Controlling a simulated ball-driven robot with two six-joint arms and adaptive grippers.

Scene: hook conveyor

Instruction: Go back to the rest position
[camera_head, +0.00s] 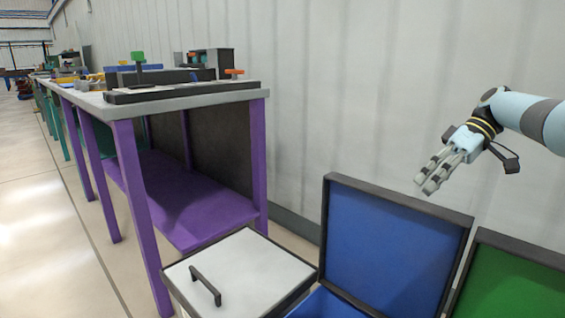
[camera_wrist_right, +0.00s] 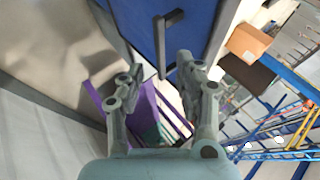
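My right gripper (camera_head: 430,184) hangs in the air at the right of the head view, above the raised blue lid (camera_head: 390,245) and apart from it. In the right wrist view its two fingers (camera_wrist_right: 158,78) are spread with nothing held between them. A blue panel (camera_wrist_right: 188,25) with a dark handle (camera_wrist_right: 163,45) shows beyond the fingertips in that view. The handle lines up with the finger gap, but the fingers do not close on it. My left gripper is in neither view.
A white lidded bin (camera_head: 240,272) with a dark handle stands shut at the bottom. A green lid (camera_head: 512,280) stands raised at the right. A purple-legged table (camera_head: 185,103) with equipment runs back on the left, beside a pale corrugated wall (camera_head: 300,60). Floor is clear at far left.

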